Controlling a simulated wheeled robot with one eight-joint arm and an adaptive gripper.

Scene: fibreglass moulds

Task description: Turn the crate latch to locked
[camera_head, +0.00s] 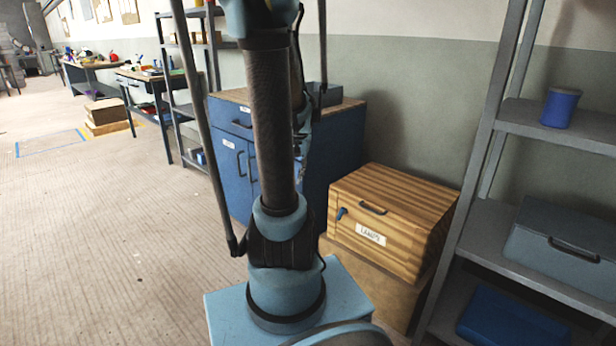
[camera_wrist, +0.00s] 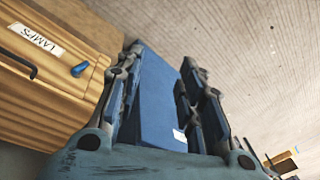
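The wooden crate (camera_head: 392,252) with a "LAMPS" label stands right of my arm in the head view. It also fills the left of the wrist view (camera_wrist: 38,98). Its small blue latch (camera_head: 341,213) sits on the labelled face, left of the label, and shows in the wrist view (camera_wrist: 80,69) as a short slanted lever. I cannot tell its locked or unlocked marking. My gripper (camera_wrist: 163,57) is open, with nothing between its fingers; the latch lies left of them, apart. In the head view my arm largely hides the gripper.
A dark handle (camera_head: 373,208) is on the crate near the latch. The crate rests on a brown box (camera_head: 372,287). A blue cabinet (camera_head: 232,170) stands behind my arm and shows beyond my fingers. Grey shelving (camera_head: 480,240) is at right. Open floor lies left.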

